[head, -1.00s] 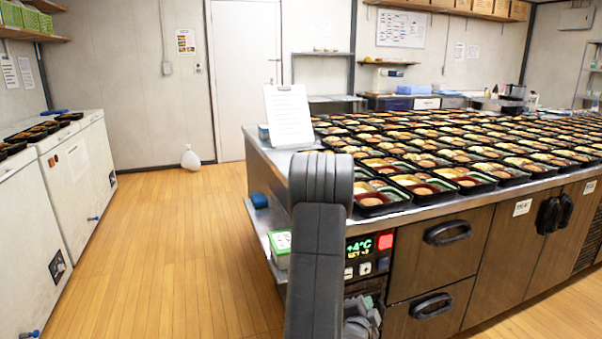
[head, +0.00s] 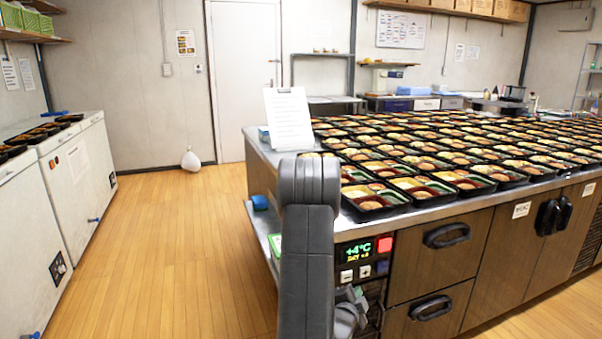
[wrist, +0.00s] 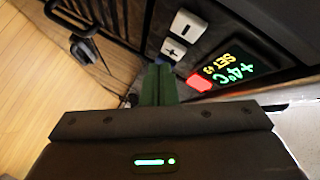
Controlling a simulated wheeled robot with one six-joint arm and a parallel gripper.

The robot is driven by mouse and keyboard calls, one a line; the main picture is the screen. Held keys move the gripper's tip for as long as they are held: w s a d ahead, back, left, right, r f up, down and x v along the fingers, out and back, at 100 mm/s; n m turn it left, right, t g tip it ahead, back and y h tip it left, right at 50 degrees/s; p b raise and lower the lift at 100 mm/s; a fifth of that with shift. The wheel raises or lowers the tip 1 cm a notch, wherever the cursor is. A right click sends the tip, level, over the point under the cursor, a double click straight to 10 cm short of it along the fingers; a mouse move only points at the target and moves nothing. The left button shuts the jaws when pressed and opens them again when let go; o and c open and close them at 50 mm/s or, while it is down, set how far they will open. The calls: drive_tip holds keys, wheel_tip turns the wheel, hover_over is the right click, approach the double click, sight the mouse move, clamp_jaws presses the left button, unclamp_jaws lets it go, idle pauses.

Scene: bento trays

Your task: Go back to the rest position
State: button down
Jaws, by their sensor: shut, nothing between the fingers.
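My gripper (wrist: 158,84) shows in the wrist view with its two dark green fingers together and nothing between them. It points toward the front of the counter, close to the control panel (wrist: 228,68) with its green +4°C display and red button. I cannot tell whether the fingertips touch the counter. In the head view my grey arm stands upright in front of the counter's left corner and hides part of it. The same control panel (head: 365,258) shows just right of the arm.
The long counter (head: 445,208) fills the right side, covered with many filled bento trays (head: 462,180). A clipboard (head: 288,118) stands on its left corner. White chest freezers (head: 75,180) line the left wall. The wooden floor (head: 180,250) between is clear, with a white bag (head: 190,160) near the door.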

drive_tip(key=shift+w+a+f+b, duration=0.15)
drive_tip(key=shift+f+b, duration=0.1)
drive_tip(key=shift+b, duration=0.55)
drive_tip(key=p, duration=0.2)
drive_tip(key=r+p, duration=0.1)
drive_tip(key=shift+s+p, duration=0.2)
drive_tip(key=shift+p, duration=0.2)
drive_tip(key=shift+s+p, duration=0.15)
drive_tip(key=shift+p, duration=0.7)
